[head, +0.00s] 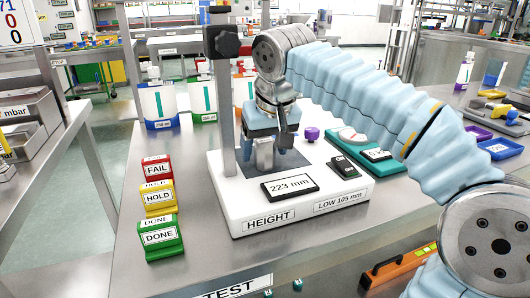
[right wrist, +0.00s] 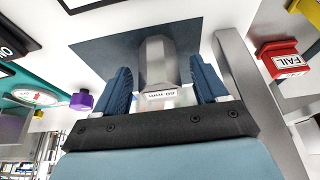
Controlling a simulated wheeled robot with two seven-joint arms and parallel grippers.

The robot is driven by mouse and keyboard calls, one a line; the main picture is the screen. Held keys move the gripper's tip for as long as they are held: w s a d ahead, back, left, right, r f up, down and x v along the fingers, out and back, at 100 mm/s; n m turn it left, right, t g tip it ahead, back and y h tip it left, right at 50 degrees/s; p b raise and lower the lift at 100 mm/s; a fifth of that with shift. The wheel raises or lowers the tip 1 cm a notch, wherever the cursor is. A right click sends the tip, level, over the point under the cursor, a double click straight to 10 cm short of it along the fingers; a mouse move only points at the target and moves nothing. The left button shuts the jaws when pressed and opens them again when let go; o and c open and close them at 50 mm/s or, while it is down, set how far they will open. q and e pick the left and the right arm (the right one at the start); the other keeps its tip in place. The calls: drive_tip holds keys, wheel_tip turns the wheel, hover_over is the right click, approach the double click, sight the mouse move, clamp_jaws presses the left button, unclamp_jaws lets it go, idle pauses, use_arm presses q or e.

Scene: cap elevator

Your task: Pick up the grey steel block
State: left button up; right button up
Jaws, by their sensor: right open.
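The grey steel block (head: 264,156) stands upright on the dark square plate of the white height gauge (head: 230,200). In the right wrist view the block (right wrist: 157,62) has angled sides and a white label that seems to read 60 mm. My right gripper (head: 265,140) points down over the block. In the right wrist view its two blue fingers (right wrist: 161,80) are open, one on each side of the block, with a gap visible on both sides. The block's upper part is partly hidden by the gripper in the head view. My left gripper is not in view.
The gauge's post and black clamp (head: 222,42) rise just left of my right gripper. Its display (head: 289,187) reads 223 mm. A purple knob (head: 312,134) and teal scale (head: 362,150) are to the right. FAIL (head: 157,168), HOLD and DONE blocks stand left.

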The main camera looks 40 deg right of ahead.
clamp_jaws()
idle(0.4)
drive_tip(key=shift+r, duration=0.1)
